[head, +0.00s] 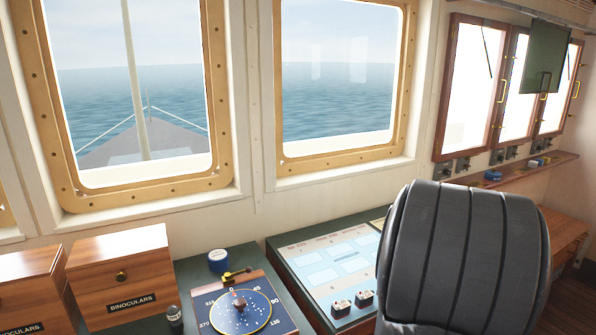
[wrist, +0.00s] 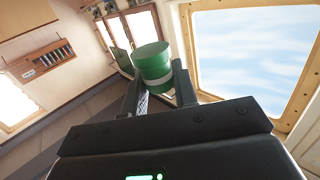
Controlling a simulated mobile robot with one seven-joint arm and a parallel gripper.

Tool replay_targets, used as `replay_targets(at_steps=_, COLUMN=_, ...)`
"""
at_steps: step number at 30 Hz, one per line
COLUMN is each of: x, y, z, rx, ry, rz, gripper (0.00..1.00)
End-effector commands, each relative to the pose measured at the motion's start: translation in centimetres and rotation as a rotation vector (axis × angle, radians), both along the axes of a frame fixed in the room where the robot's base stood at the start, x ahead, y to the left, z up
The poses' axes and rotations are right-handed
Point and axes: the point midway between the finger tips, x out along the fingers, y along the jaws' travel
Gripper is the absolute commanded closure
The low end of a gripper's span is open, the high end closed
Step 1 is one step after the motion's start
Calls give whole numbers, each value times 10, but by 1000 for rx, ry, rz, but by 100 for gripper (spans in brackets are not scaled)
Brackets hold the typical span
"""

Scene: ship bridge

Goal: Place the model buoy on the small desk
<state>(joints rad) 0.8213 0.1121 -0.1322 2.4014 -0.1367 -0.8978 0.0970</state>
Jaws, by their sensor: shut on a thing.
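The model buoy (wrist: 152,65), a green cylinder with a white band, shows in the wrist view. My gripper (wrist: 160,84) is shut on it, with one dark finger on each side, and the buoy sticks out beyond the fingertips. The buoy is held up clear of any surface that I can see. Neither my gripper nor the buoy shows in the head view. A wooden desk or cabinet top (head: 566,226) shows at the right of the head view, partly hidden; I cannot tell whether it is the small desk.
A black padded chair back (head: 462,262) blocks the lower right of the head view. A console (head: 327,258) with a round blue dial (head: 240,311) and a blue round tin (head: 219,260) runs under the windows. Wooden binoculars boxes (head: 122,270) stand at left. A shelf (head: 513,170) holds small items.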

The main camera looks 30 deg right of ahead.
Motion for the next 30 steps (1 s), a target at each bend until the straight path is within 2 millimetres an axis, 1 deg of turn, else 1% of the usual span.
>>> replay_targets(at_steps=1, x=16, y=15, z=0, rx=0, ry=0, rz=38, gripper=98)
replay_targets(at_steps=3, x=32, y=31, z=0, rx=-1, ry=1, rz=77, gripper=98)
replay_targets(at_steps=6, x=47, y=48, z=0, rx=-2, ry=1, rz=117, gripper=98)
replay_targets(at_steps=11, x=62, y=66, z=0, rx=-2, ry=1, rz=156, gripper=98)
replay_targets(at_steps=14, x=77, y=84, z=0, rx=-1, ry=1, rz=195, gripper=98)
replay_targets(at_steps=16, x=93, y=104, z=0, rx=0, ry=0, rz=239, gripper=98)
replay_targets(at_steps=17, x=101, y=116, z=0, rx=0, ry=0, rz=263, gripper=98)
replay_targets(at_steps=20, x=129, y=162, z=0, rx=-1, ry=0, rz=354, gripper=98)
replay_targets(at_steps=21, x=140, y=182, z=0, rx=-1, ry=0, rz=393, gripper=98)
replay_targets(at_steps=23, x=154, y=212, z=0, rx=0, ry=-1, rz=450, gripper=98)
replay_targets(at_steps=24, x=162, y=234, z=0, rx=0, ry=-1, rz=489, gripper=98)
replay_targets(at_steps=26, x=173, y=265, z=0, rx=-1, ry=-1, rz=545, gripper=98)
replay_targets(at_steps=27, x=179, y=286, z=0, rx=-1, ry=-1, rz=582, gripper=98)
replay_targets(at_steps=29, x=186, y=317, z=0, rx=-1, ry=-1, rz=636, gripper=98)
replay_targets(at_steps=30, x=189, y=337, z=0, rx=-1, ry=0, rz=670, gripper=98)
